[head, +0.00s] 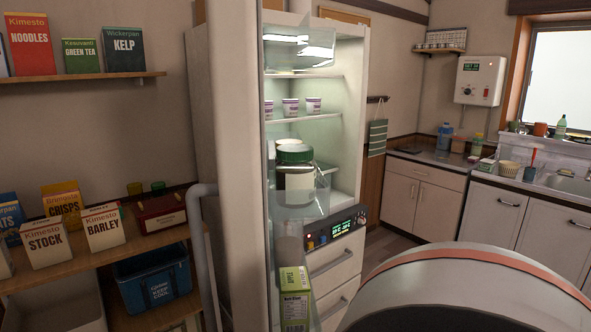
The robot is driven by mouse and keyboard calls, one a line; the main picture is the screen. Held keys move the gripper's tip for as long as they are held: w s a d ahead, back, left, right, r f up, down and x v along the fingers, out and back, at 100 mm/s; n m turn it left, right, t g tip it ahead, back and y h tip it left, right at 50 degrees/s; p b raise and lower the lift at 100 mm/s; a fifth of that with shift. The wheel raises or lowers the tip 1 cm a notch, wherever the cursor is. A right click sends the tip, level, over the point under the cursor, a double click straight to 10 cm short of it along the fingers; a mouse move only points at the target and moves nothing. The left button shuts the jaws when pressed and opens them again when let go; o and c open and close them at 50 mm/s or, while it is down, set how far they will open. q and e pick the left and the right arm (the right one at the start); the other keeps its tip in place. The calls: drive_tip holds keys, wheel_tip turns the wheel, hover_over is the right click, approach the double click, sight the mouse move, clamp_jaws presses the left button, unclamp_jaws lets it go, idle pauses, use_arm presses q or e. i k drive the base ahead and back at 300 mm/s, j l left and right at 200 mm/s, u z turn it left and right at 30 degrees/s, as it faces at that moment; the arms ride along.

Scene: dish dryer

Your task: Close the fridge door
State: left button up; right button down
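The fridge door (237,165) stands open and points toward me, seen nearly edge-on left of the fridge's opening. A grey bar, apparently its handle (200,255), sticks out on its left side. Clear bins (300,48) on the door's inner side face right. They hold a jar with a green lid (296,165) and a green carton (294,300). The lit fridge interior (345,120) shows behind, with several small cups (291,107) on a shelf. Neither gripper is in view.
Shelves with boxes (100,228) and a blue bin (155,280) stand left of the door. Fridge drawers (335,262) are below the opening. A counter with cabinets (424,195) and a sink lies at the right. A large curved part, apparently mine, covers the lower right.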

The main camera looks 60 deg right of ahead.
sight(238, 68)
drive_tip(key=i+z, duration=0.15)
drive_tip(key=z, duration=0.35)
drive_tip(key=i+j+z, duration=0.1)
drive_tip(key=z, duration=0.35)
drive_tip(key=i+j+z, duration=0.1)
drive_tip(key=z, duration=0.4)
drive_tip(key=i+j+z, duration=0.2)
drive_tip(key=z, duration=0.15)
drive_tip(key=i+j+z, duration=0.1)
drive_tip(key=j+z, duration=0.3)
drive_tip(key=k+j+z, duration=0.1)
drive_tip(key=k+z, duration=0.35)
drive_tip(key=i, duration=0.1)
